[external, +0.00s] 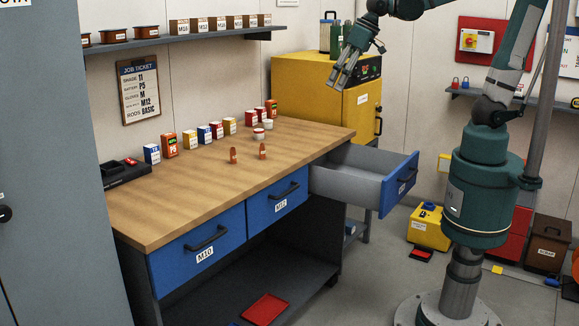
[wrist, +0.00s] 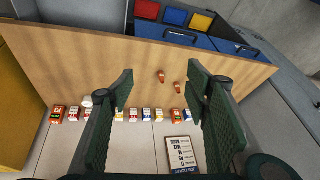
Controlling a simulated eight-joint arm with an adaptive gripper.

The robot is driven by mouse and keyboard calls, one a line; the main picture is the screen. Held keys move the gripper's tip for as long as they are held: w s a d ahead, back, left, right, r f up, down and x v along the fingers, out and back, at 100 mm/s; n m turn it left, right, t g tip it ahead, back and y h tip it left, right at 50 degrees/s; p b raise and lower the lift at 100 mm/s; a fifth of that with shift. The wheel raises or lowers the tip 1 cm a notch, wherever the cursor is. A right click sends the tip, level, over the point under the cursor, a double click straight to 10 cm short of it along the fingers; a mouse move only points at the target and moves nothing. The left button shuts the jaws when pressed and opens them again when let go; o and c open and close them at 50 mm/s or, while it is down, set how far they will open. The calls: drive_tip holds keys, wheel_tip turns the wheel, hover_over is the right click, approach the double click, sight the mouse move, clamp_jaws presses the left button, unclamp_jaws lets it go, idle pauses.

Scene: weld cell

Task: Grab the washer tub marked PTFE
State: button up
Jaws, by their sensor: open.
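Two small round tubs stand near the back right of the wooden bench top: a red-and-white tub (external: 259,133) and a whitish tub (external: 267,123) just behind it. Their markings are too small to read, so I cannot tell which is PTFE. In the wrist view a whitish tub (wrist: 87,101) shows left of my fingers, by the row of boxes. My gripper (external: 341,78) is open and empty, in the air in front of the yellow cabinet and to the right of the tubs. Its spread fingers also show in the wrist view (wrist: 160,84).
Several small boxes (external: 203,133) line the back of the bench (external: 190,190). Two orange-brown items (external: 262,150) stand mid-bench. A drawer (external: 398,184) hangs open at the right end. The yellow cabinet (external: 310,90) stands beyond. The bench's front left is bare.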

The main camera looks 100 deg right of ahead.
drive_tip(key=w+d+m+g+p, duration=0.15)
drive_tip(key=w+d+m, duration=0.25)
drive_tip(key=w+d, duration=0.6)
drive_tip(key=m+g+y+p, duration=0.1)
drive_tip(key=m+g+p, duration=0.2)
drive_tip(key=m+p, duration=0.55)
approach(268, 120)
drive_tip(key=shift+w+a+f+m+b, duration=0.25)
drive_tip(key=shift+a+f+m+b, duration=0.25)
drive_tip(key=shift+a+m+b, duration=0.35)
drive_tip(key=shift+s+d+f, duration=0.1)
drive_tip(key=shift+d+f, duration=0.4)
drive_tip(key=shift+d, duration=0.1)
drive_tip(key=shift+f, duration=1.25)
